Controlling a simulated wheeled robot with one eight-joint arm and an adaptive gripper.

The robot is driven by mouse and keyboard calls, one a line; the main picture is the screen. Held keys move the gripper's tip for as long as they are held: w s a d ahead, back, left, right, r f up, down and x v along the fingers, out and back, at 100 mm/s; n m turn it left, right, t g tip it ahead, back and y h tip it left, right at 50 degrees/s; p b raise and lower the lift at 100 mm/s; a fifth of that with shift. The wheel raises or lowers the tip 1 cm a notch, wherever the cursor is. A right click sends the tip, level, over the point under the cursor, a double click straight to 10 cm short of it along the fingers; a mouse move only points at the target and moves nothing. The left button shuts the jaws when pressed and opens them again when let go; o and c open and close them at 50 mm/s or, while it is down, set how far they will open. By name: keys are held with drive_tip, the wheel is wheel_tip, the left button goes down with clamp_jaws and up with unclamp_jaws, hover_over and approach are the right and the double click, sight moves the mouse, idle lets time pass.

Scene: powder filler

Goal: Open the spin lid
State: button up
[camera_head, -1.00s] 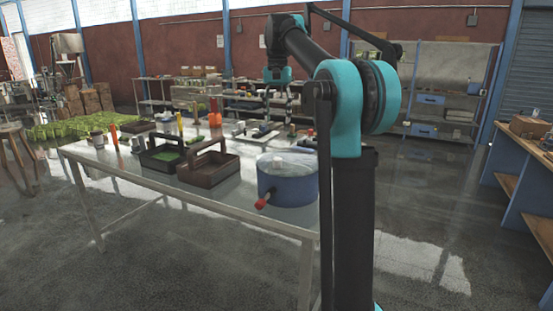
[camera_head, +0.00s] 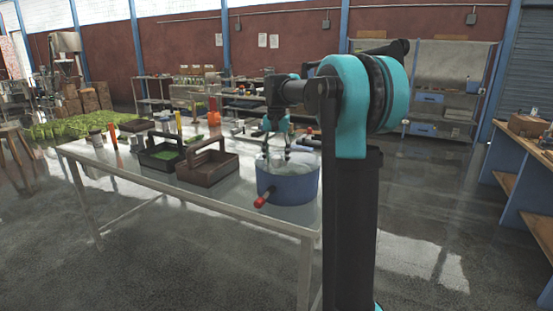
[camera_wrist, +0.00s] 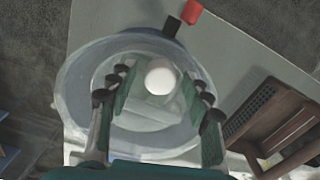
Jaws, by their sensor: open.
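A blue round container (camera_head: 287,187) with a clear lid (camera_head: 291,160) stands near the front right corner of the table. A red-tipped handle (camera_head: 262,201) sticks out from its side. My gripper (camera_head: 277,155) is above the lid, pointing down. In the wrist view the lid (camera_wrist: 140,128) is a translucent disc with a white round knob (camera_wrist: 160,77) at its middle. My open gripper (camera_wrist: 159,95) has its fingers on either side of the knob, apart from it in the picture. I cannot tell whether the fingertips are down at knob height. The red handle tip also shows in the wrist view (camera_wrist: 192,12).
A brown tray with a handle (camera_head: 207,166) stands just left of the container, and a black tray (camera_head: 160,155) with green contents is farther left. Several bottles and small items are behind on the table (camera_head: 235,197).

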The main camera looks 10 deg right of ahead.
drive_tip(key=shift+f, duration=0.15)
drive_tip(key=shift+c, duration=0.4)
clamp_jaws()
